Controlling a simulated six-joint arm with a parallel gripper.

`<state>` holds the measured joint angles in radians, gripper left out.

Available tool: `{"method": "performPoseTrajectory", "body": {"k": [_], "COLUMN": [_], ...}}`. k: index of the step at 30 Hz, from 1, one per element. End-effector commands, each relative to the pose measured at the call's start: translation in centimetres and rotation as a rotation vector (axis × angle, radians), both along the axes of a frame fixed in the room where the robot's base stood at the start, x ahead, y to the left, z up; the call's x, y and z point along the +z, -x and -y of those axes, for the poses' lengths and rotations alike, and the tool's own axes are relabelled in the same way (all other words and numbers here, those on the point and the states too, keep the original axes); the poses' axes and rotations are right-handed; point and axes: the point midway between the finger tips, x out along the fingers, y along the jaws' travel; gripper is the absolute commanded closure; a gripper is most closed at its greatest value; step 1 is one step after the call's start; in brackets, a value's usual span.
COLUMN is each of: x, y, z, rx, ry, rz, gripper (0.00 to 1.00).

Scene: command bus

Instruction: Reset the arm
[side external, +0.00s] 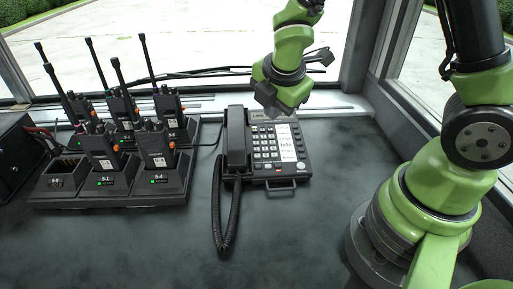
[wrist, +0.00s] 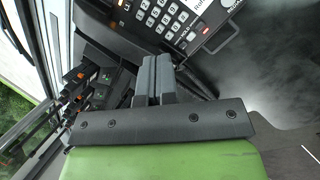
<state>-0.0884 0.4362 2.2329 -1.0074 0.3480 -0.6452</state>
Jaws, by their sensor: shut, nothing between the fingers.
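My gripper (side external: 269,101) is over the back part of the desk phone (side external: 287,172), with its fingers pointing down toward it. In the wrist view my gripper (wrist: 156,72) shows its two grey fingers side by side, shut with nothing between them. The phone's keypad (wrist: 168,14) shows at the top of that view. The phone's handset (side external: 236,140) rests on the left side of the phone, with its coiled cord (side external: 226,215) hanging in front. The exact height of the fingers above the phone is hard to tell.
Two rows of chargers (side external: 120,190) with several handheld radios (side external: 155,147) stand left of the phone; the front-left slot (side external: 65,170) is empty. Windows and a sill (side external: 330,103) bound the back. The dark desk (side external: 310,230) is clear in front and right of the phone.

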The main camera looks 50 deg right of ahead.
Motion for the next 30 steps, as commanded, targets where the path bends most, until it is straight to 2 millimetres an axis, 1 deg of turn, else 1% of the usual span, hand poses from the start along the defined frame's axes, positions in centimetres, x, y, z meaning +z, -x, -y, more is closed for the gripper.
{"method": "performPoseTrajectory", "body": {"k": [1,3,5,6,9,12,16,18,21,24,30], "x": [2.5,5.1,7.1,8.3,10.9,12.9,14.7,15.3,15.9,16.1,16.2], "y": [0.5,1.6,2.8,3.8,6.2,8.9,11.9,13.1,14.3,14.9,15.0], "z": [0.4,0.8,1.0,1.0,0.6,-0.2,-1.7,-2.6,-3.5,-4.0,-4.1], "rx": [-0.147,-0.354,-0.528,-0.642,-0.909,-1.155,-1.406,-1.501,-1.588,-1.633,-1.646], "ry": [-0.04,-0.112,-0.185,-0.241,-0.402,-0.587,-0.826,-0.934,-1.044,-1.101,-1.115], "rz": [0.07,0.146,0.203,0.237,0.306,0.344,0.34,0.32,0.289,0.265,0.257], "gripper": [1.0,1.0,1.0,1.0,1.0,1.0,1.0,1.0,1.0,1.0,1.0]}}
